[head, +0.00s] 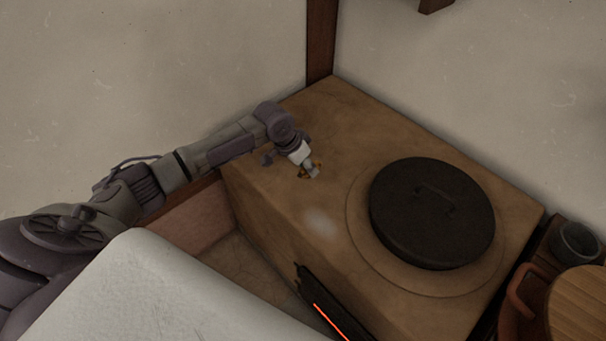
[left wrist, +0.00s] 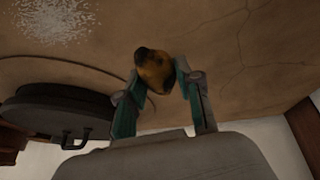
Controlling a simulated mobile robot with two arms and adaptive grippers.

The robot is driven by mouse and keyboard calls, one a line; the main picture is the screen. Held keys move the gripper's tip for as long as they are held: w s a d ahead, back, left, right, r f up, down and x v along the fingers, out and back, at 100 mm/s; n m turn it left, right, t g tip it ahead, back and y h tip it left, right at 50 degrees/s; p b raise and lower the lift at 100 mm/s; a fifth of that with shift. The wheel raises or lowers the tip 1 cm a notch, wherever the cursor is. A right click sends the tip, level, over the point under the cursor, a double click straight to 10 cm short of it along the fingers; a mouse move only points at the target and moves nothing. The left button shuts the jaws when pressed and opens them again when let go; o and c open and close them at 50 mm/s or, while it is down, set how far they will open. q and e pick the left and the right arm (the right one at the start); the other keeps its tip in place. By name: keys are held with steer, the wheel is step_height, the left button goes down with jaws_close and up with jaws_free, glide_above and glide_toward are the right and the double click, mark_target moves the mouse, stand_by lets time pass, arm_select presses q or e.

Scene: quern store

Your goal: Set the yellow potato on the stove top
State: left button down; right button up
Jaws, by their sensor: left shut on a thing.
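The yellow potato (left wrist: 154,70) is between the two fingers of my left gripper (left wrist: 158,82) in the left wrist view; it is yellow-brown with a dark patch. In the head view my left gripper (head: 310,171) is over the back left part of the stove top (head: 330,130), and only small bits of the potato show around the fingertips. The gripper is shut on the potato. The potato is at or just above the tan surface; I cannot tell whether it touches. My right gripper is not in view.
A black lidded pan (head: 432,212) covers the right middle of the stove top; its lid and handle also show in the left wrist view (left wrist: 62,108). A grey cup (head: 578,241) and a wooden-lidded vessel (head: 578,305) stand at the right. The stove's back left area is clear.

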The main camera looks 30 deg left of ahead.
mark_target(304, 185)
arm_select(q)
steer(key=shift+s+a+f, duration=0.2)
steer(key=shift+a+f, duration=0.05)
steer(key=shift+f, duration=0.1)
steer(key=f, duration=0.3)
steer(key=shift+s+a+f, duration=0.1)
steer(key=shift+s, duration=0.1)
steer(key=shift+f, duration=0.35)
steer(key=shift+w, duration=0.2)
steer(key=shift+s+f, duration=0.15)
steer(key=shift+s, duration=0.05)
steer(key=c, duration=1)
jaws_free()
steer(key=shift+o, duration=1.2)
steer(key=shift+w, duration=0.1)
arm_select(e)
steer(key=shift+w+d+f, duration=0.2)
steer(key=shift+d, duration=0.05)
